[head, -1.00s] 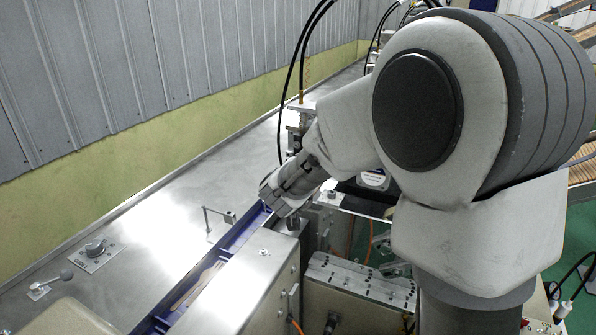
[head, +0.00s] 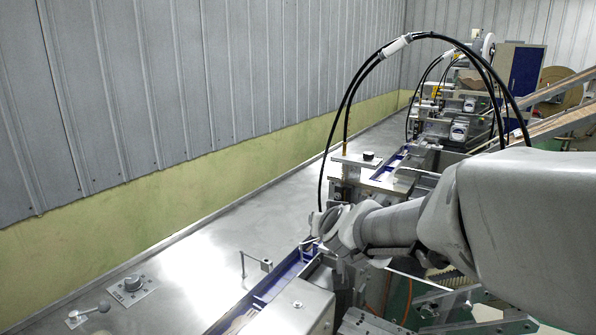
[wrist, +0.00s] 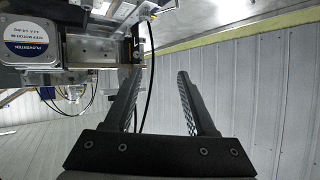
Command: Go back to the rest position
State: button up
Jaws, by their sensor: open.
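My gripper (wrist: 157,88) shows in the wrist view with its two dark fingers spread apart and nothing between them. In the head view my wrist and gripper end (head: 333,228) are over the machine near the blue channel (head: 255,297). The fingers are too small or hidden there to make out. My arm reaches in from the right edge of the head view.
A metal bench top (head: 190,262) runs along the corrugated wall (head: 200,90), with a knob plate (head: 132,285) at the front left. Black cables (head: 345,105) arch above the machine. In the wrist view a motor with a round label (wrist: 27,35) is close on the left.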

jog(key=s+d+f+g, duration=0.1)
jog(key=s+d+g, duration=0.2)
jog(key=s, duration=1)
jog(key=s+d+f+g, duration=0.1)
jog(key=s+d+g, duration=0.3)
jog(key=s, duration=1)
jog(key=shift+f+n, duration=0.25)
jog(key=shift+n, duration=0.15)
jog(key=shift+c, duration=0.5)
jog(key=shift+s+d, duration=0.1)
jog(key=shift+d, duration=0.1)
